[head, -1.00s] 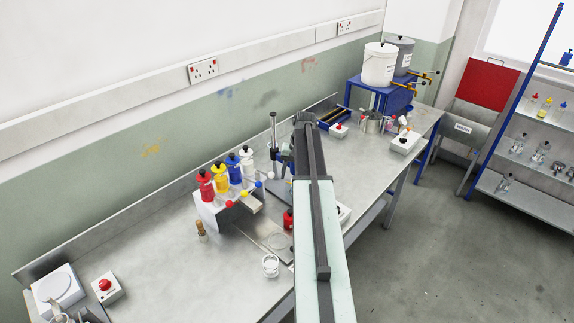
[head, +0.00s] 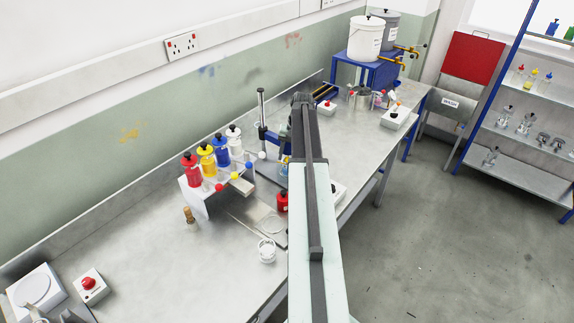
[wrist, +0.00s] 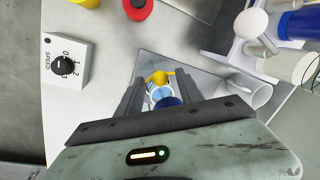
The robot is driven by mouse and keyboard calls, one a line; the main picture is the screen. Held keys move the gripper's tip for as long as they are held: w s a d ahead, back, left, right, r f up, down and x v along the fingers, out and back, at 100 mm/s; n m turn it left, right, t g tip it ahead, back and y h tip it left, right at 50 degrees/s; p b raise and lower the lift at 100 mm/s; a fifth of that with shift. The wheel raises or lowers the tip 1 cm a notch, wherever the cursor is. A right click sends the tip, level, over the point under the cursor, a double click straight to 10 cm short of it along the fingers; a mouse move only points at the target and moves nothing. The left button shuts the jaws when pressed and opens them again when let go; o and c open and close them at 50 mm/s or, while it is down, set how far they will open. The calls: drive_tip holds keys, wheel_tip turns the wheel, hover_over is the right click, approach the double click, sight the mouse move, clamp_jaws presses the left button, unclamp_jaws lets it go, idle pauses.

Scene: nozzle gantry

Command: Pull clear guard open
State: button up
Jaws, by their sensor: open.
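My gripper (wrist: 158,92) is open in the wrist view, its two dark fingers pointing down at the bench. Between and beyond the fingers is a small piece with a yellow top (wrist: 157,76), a clear pale-blue middle (wrist: 158,93) and a dark blue part nearest me. The clear part may be the guard, but I cannot tell for sure. It stands over a grey metal plate (wrist: 150,62). I cannot tell whether a finger touches it.
A white SPEED dial box (wrist: 65,66) lies left in the wrist view; a white ball lever (wrist: 251,23) and bottles stand close right.

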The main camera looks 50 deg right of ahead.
drive_tip(key=shift+f, duration=0.3)
clamp_jaws()
idle(1.2)
